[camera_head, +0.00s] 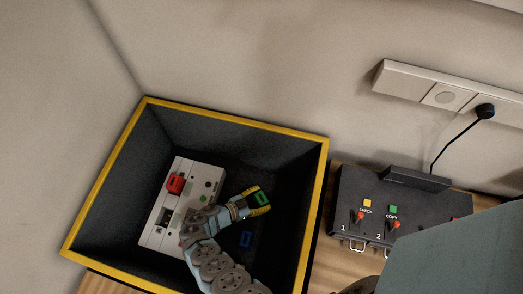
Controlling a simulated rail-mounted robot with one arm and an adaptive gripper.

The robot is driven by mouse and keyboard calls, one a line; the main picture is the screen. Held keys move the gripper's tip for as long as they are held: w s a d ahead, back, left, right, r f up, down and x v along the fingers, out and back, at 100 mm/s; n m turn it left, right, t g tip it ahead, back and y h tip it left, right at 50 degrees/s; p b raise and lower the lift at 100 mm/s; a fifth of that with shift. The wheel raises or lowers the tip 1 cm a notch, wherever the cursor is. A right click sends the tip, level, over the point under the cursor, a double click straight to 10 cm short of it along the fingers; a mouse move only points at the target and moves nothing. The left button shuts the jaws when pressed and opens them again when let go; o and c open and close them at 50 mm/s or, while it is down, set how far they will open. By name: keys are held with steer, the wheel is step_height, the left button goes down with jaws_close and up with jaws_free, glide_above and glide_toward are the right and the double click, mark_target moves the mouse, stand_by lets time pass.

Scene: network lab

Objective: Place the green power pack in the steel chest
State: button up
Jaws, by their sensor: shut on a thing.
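The green power pack (263,198) is a small green piece between the yellow fingertips of my gripper (260,202). My gripper is shut on it. Both are over the inside of a large dark open box with a yellow rim (240,123), which appears to be the steel chest. The pack's height above the box floor is hard to judge. My arm comes in from the bottom of the picture and hides part of the box floor.
Right of the box, a dark switch panel (362,190) stands on the wooden table. A wall socket strip (408,82) holds a black plug.

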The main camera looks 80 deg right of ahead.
steer(key=shift+f, duration=0.1)
steer(key=o, duration=1.3)
steer(key=shift+c, duration=0.2)
steer(key=shift+r, duration=0.2)
steer(key=v, duration=0.7)
steer(key=shift+w+a+r, duration=0.1)
steer(key=shift+a, duration=0.05)
steer(key=shift+p, duration=0.3)
